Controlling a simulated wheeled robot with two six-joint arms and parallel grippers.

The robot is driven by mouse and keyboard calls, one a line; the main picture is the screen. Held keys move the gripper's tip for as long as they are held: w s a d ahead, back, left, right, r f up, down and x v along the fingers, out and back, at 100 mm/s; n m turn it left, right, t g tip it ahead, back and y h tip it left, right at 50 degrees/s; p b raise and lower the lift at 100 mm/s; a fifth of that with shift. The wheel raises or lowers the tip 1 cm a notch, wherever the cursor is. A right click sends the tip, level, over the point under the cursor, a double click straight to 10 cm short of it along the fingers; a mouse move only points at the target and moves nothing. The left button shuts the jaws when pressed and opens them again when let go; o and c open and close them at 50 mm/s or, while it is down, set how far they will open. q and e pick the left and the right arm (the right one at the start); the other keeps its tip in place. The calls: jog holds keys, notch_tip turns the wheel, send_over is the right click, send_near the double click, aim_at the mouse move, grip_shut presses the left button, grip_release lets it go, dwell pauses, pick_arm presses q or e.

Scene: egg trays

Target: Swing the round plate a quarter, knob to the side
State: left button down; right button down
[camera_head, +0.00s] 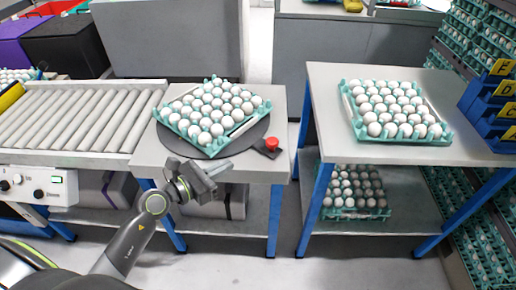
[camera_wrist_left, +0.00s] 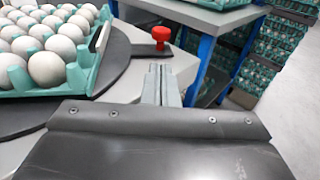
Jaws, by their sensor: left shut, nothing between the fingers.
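The dark round plate (camera_head: 213,150) lies on the left grey table. A teal tray (camera_head: 206,152) full of white eggs sits on it, turned at an angle. A red knob (camera_head: 271,143) stands on a dark tab at the plate's right front edge. In the left wrist view the knob (camera_wrist_left: 161,35) is ahead of the fingers, and the plate (camera_wrist_left: 125,68) is at the left. My left gripper (camera_head: 222,166) is shut and empty, in front of the plate and to the left of the knob, apart from it. My right gripper is not in view.
A roller conveyor (camera_head: 75,118) adjoins the table on the left. Across a gap, a second table (camera_head: 325,85) bears another egg tray (camera_head: 395,139), with one more on its lower shelf. Blue lettered bins (camera_head: 490,105) stand at the far right.

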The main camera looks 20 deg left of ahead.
aim_at(268, 144)
pick_arm(q)
jog(key=x, duration=1.2)
jog(key=shift+w+d, duration=0.25)
jog(key=shift+w, duration=0.1)
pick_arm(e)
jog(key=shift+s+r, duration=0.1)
pick_arm(q)
jog(key=shift+w+d+r+p, duration=0.1)
jog(key=shift+w+p, duration=0.05)
jog(key=shift+p, duration=0.2)
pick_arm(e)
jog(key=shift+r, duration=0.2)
